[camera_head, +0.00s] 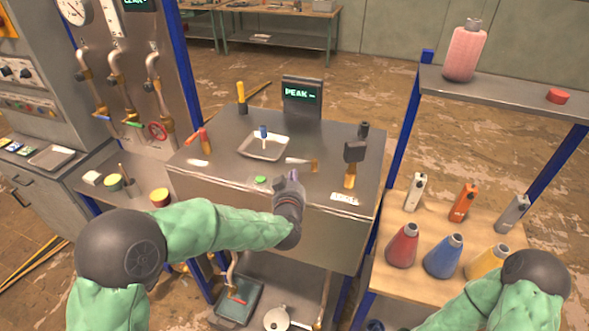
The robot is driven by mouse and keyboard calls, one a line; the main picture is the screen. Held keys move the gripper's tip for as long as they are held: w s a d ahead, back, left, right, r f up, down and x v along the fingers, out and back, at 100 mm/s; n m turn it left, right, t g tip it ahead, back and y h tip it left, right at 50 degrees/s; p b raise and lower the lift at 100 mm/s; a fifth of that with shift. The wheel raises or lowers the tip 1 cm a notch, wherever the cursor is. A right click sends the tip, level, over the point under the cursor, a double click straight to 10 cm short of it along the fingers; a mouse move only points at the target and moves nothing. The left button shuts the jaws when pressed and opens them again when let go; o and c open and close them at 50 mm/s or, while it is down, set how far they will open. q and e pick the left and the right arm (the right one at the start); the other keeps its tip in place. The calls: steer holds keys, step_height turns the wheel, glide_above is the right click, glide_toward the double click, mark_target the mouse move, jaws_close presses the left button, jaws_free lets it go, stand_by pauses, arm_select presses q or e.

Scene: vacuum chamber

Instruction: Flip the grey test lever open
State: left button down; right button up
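A small lever with a pale grey handle and a brass-coloured body (314,166) lies low on the grey bench top (225,165); I take it to be the test lever. Its handle points left, about level with the bench. My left gripper (292,178) is over the bench's front edge, just below and left of the lever in the picture, and appears apart from it. The gripper is seen from behind, so its finger gap is hidden. Of my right arm only the sleeve and a dark joint show at the lower right; its gripper is out of view.
A green button (260,180) sits left of my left gripper. A metal tray (249,154), a PEAK display (302,96), a red-handled lever (200,138) and a dark block on a brass fitting (350,177) stand around the lever. A shelf with bottles (402,248) is right.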

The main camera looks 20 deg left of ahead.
mark_target(294, 162)
arm_select(q)
steer(key=x, duration=0.5)
steer(key=shift+w+a, duration=0.1)
steer(key=shift+w, duration=0.3)
steer(key=shift+w+a, duration=0.2)
steer(key=shift+w, duration=0.05)
